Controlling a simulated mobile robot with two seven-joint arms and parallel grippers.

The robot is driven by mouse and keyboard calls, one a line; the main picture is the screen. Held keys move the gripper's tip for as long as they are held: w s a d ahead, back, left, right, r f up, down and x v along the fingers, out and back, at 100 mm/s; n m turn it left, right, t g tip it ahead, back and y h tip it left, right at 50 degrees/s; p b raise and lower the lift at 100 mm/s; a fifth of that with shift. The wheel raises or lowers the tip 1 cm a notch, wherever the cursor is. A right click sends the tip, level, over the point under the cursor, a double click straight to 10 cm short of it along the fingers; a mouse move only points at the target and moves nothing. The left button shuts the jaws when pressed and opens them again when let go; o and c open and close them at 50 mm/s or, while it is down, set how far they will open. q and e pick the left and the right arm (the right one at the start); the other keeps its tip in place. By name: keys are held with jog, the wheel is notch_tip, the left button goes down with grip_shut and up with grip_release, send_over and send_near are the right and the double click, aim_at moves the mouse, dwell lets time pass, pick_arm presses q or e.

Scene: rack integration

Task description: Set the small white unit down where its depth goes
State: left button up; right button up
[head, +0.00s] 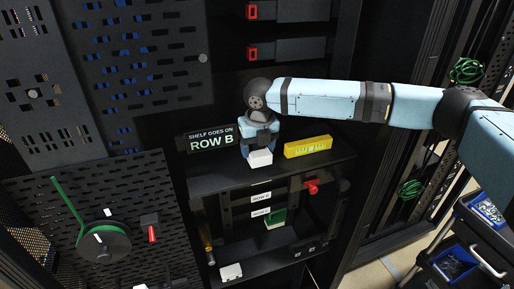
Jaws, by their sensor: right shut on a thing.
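The small white unit (261,159) is in my right gripper (260,151), which is shut on it and points down. The unit is at the front part of the upper black shelf (225,181), between a sign and a yellow level. I cannot tell whether its underside touches the shelf. The gripper hides the unit's top. Another small white box (231,272) sits on the lower shelf (262,265) at the left. My left gripper is not in view.
The sign (211,140) reads "SHELF GOES ON ROW B". The yellow level (308,147) lies right of the unit. A green item (275,218) and a red item (312,187) are below. A pegboard panel (150,215) stands left, a cart (470,250) right.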

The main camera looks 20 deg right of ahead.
aim_at(259, 152)
jog(key=shift+s+f, duration=0.1)
jog(key=shift+f, duration=0.6)
jog(key=o, duration=1)
jog(key=shift+o, duration=0.2)
jog(key=r, duration=0.3)
jog(key=r+b, duration=0.1)
jog(key=r, duration=0.3)
jog(key=s+r, duration=0.1)
jog(key=r, duration=0.2)
jog(key=shift+r+b, duration=0.3)
jog(key=shift+b, duration=0.1)
jog(key=shift+s+r, duration=0.1)
jog(key=shift+r, duration=0.6)
jog(key=shift+s+f, duration=0.1)
